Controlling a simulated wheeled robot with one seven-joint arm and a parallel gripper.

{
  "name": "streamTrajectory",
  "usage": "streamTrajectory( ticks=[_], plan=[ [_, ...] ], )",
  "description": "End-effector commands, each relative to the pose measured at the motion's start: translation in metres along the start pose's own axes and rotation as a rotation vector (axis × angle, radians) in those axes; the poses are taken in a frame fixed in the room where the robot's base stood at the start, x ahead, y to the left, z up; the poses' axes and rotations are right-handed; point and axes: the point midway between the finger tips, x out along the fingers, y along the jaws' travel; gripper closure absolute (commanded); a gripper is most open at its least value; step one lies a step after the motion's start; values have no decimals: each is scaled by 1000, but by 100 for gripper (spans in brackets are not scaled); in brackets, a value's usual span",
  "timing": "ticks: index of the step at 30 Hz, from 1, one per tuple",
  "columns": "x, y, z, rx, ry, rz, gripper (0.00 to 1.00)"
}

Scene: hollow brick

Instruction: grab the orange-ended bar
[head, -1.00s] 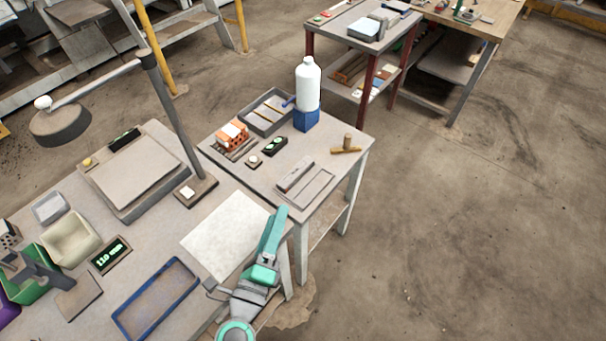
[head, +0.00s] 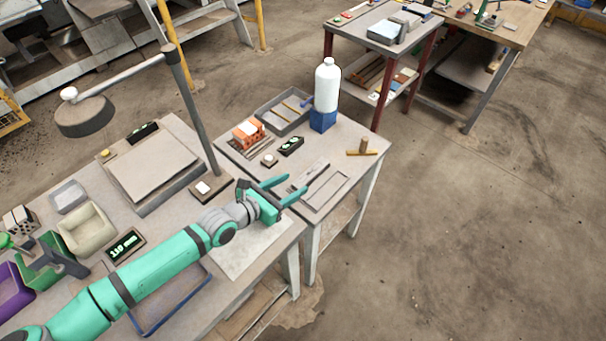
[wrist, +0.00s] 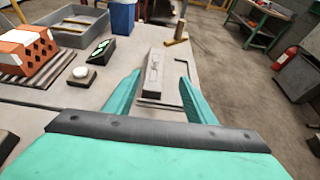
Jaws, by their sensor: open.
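A grey bar (head: 314,171) lies on the small side table, partly behind my gripper in the head view. In the wrist view the grey bar (wrist: 154,72) lies lengthwise ahead, seen between the fingers. I cannot make out an orange end on it now. My gripper (head: 297,184) is open and empty, its two green fingers pointing at the bar from the near left. In the wrist view my gripper (wrist: 160,78) has its fingertips on either side of the bar's near part; whether they are above it or short of it is unclear.
An orange hollow brick (head: 247,132), a small display box (head: 291,146), a grey tray (head: 268,106), a white bottle (head: 327,85) on a blue block and a wooden T-shaped piece (head: 362,150) share the table.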

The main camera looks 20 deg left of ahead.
Motion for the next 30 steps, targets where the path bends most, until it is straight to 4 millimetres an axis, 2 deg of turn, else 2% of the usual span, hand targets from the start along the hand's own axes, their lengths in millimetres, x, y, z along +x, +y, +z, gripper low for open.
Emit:
streamTrajectory(
  ticks=[3,12,19,25,30],
  plan=[
    [12,6,1,35,18,3,50],
    [52,6,0,37,19,3,50],
    [67,6,0,36,19,3,50],
    [96,6,-1,35,20,3,50],
    [112,6,-1,35,19,4,50]
  ],
)
